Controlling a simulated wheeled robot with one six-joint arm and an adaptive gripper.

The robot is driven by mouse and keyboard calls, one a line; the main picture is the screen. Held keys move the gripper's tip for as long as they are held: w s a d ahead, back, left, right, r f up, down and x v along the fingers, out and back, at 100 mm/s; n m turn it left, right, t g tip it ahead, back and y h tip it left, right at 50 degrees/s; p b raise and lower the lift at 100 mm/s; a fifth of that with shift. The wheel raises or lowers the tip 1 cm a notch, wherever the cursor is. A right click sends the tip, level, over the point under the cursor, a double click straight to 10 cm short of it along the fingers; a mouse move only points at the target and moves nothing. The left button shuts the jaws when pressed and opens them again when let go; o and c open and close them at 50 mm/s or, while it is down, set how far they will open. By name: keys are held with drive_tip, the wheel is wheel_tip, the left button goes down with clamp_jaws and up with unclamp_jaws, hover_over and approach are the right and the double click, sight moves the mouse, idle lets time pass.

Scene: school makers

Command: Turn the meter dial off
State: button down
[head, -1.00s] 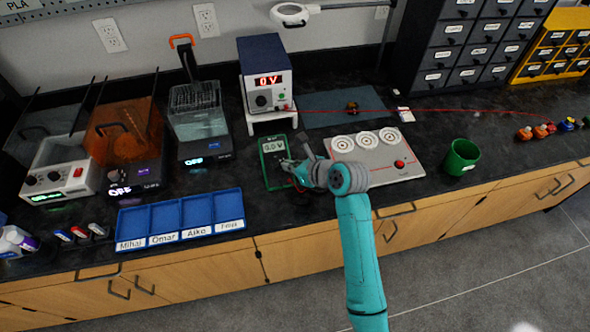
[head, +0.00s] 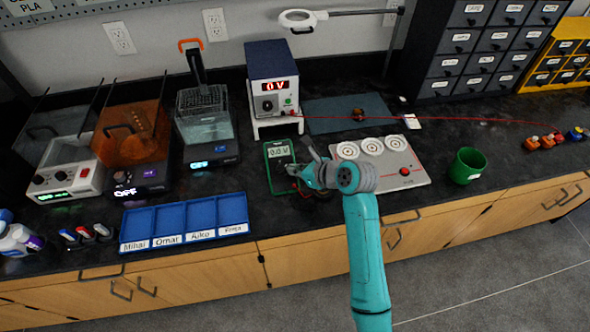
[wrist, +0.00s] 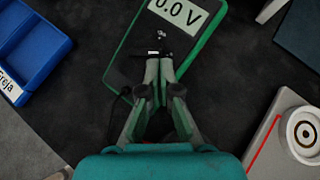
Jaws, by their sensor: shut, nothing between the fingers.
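The green-edged meter (head: 279,151) lies on the black bench, and its screen reads 0.0 V. It also shows in the wrist view (wrist: 191,48), where its lower part lies under my fingers. The dial (wrist: 152,54) shows only as a dark piece with a white mark, just beyond my fingertips; the rest of it is hidden. My gripper (wrist: 157,66) is shut and empty, with its fingertips over the meter's face at the dial. I cannot tell whether they touch it. In the head view my gripper (head: 296,170) covers the meter's lower right part.
A blue tray (head: 185,203) with name labels lies left of the meter. A panel with white round sockets (head: 408,158) and a red button lies to the right. A power supply (head: 272,82) reading 0 V stands behind. Dark leads lie near the meter.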

sight(284, 162)
drive_tip(key=shift+w+r+n, duration=0.1)
drive_tip(key=shift+n, duration=0.2)
drive_tip(key=n+g, duration=0.1)
drive_tip(key=w+n+g, duration=0.1)
drive_tip(key=n, duration=0.1)
drive_tip(key=n+g, duration=0.1)
drive_tip(key=shift+w+a+r+n, duration=0.15)
drive_tip(key=shift+w+r+n, duration=0.05)
drive_tip(key=shift+r+n, duration=0.1)
drive_tip(key=shift+w+a+r, duration=0.1)
drive_tip(key=shift+w, duration=0.1)
drive_tip(key=shift+w+a+r, duration=0.2)
drive_tip(key=shift+w+a, duration=0.15)
drive_tip(key=shift+w, duration=0.05)
drive_tip(key=shift+s, duration=0.15)
idle(0.5)
drive_tip(key=shift+s+a+f, duration=0.15)
drive_tip(key=shift+s+f, duration=0.25)
drive_tip(key=shift+s, duration=0.3)
drive_tip(key=shift+w+d, duration=0.2)
drive_tip(key=shift+d, duration=0.2)
drive_tip(key=d, duration=0.1)
drive_tip(key=d+r, duration=0.1)
drive_tip(key=w+d, duration=0.1)
drive_tip(key=d, duration=0.1)
drive_tip(key=shift+w+d+r, duration=0.1)
drive_tip(key=shift+r, duration=0.15)
drive_tip(key=d+r, duration=0.5)
drive_tip(key=r, duration=0.2)
